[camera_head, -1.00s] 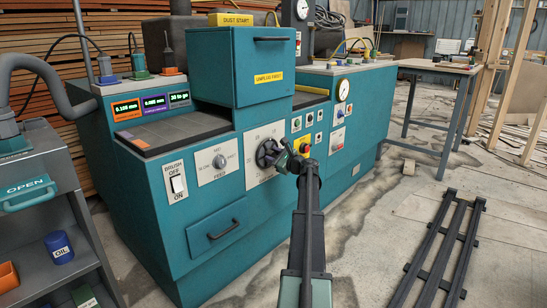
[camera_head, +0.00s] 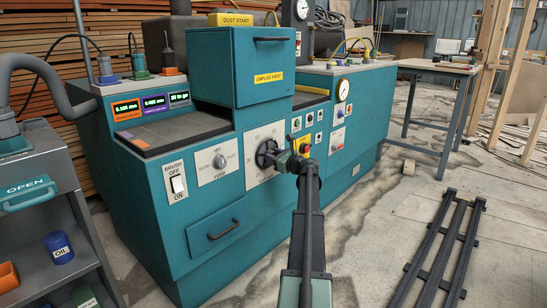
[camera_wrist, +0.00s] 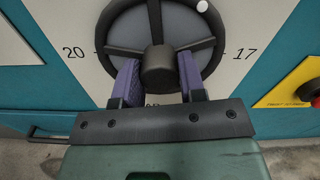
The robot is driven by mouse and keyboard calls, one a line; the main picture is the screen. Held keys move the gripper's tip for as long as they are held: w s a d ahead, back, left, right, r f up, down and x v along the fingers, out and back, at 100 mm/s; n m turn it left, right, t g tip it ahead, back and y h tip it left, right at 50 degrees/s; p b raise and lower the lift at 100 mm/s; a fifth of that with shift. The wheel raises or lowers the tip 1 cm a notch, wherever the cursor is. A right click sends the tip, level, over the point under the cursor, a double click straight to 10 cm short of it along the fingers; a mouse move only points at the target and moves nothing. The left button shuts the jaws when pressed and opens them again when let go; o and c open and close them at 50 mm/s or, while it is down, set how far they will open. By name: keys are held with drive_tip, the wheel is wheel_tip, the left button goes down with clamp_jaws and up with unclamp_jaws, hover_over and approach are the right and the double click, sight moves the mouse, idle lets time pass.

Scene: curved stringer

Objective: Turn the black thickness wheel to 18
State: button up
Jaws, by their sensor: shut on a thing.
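The black thickness wheel (camera_head: 265,154) is on a pale dial plate on the front of the teal machine. In the wrist view the wheel (camera_wrist: 113,28) fills the top, with spokes, a central hub (camera_wrist: 158,68) and a white dot (camera_wrist: 202,6) on its upper right rim. The dial reads 20 at left and 17 at right; a number below is mostly hidden by my gripper. My gripper (camera_head: 288,161) reaches the wheel from the front. In the wrist view my gripper (camera_wrist: 159,80) has its purple fingers on either side of the hub, shut on it.
A red button on a yellow plate (camera_wrist: 284,95) sits right of the dial. The feed knob (camera_head: 219,161) and brush switch (camera_head: 177,184) are to its left. A drawer handle (camera_head: 223,229) is below. A black rack (camera_head: 443,250) lies on the floor at right.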

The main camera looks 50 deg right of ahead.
drive_tip(key=o, duration=0.9)
drive_tip(key=s, duration=0.7)
drive_tip(key=s+a, duration=0.1)
drive_tip(key=s, duration=0.3)
